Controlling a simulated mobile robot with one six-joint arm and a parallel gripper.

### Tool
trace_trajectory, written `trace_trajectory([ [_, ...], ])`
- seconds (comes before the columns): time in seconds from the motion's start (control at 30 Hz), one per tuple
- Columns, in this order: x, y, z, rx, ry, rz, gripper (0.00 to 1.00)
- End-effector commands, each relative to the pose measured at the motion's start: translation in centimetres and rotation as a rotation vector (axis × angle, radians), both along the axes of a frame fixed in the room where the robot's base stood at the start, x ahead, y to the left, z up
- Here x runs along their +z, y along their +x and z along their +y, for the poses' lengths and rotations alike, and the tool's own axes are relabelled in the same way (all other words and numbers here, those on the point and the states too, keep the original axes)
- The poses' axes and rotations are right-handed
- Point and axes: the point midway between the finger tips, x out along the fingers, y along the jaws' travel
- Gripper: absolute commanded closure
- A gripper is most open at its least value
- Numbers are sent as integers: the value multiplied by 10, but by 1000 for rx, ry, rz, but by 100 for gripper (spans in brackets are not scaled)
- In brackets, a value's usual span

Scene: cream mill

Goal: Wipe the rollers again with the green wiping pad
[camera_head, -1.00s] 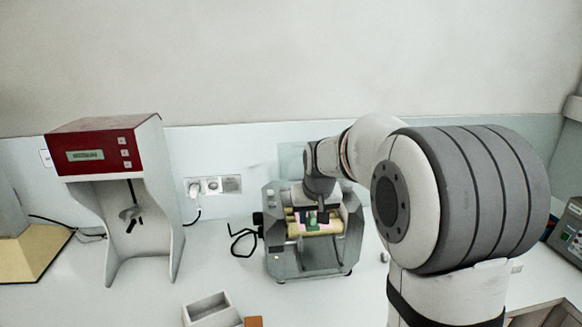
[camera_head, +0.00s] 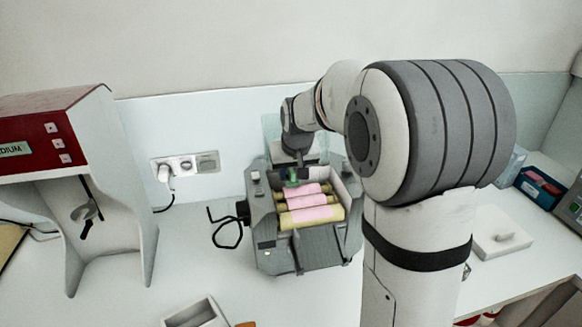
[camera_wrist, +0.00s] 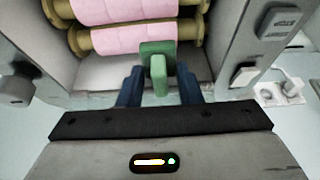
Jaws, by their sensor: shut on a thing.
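The mill (camera_head: 315,252) stands on the bench in the head view, its several parallel tan rollers (camera_head: 327,223) showing. Pink coating covers much of the rollers' length, leaving tan ends bare. Two rollers (camera_wrist: 190,31) also show at the top of the wrist view, with pink on them. My gripper (camera_wrist: 159,80) is shut on the green wiping pad (camera_wrist: 157,62), held between its blue fingers. The pad is beside the nearest roller in the wrist view; whether it touches is unclear. In the head view, the pad (camera_head: 291,181) is small and at the rollers' back edge.
The mill's grey side walls flank the rollers closely. A red-topped mixer (camera_head: 48,133) stands at left, and an open box (camera_head: 195,314) at the front. A wall socket (camera_head: 180,165) is behind. A pale block (camera_head: 501,238) lies at right.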

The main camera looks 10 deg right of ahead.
Motion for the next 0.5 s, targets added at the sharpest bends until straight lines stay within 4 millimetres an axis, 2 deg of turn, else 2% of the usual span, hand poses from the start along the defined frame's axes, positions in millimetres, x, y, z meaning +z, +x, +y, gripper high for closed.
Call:
trace_trajectory([
  [0.07,-14,0,0,0,0,1,86],
  [0.5,-11,-53,-1,-1,-1,-1,86],
])
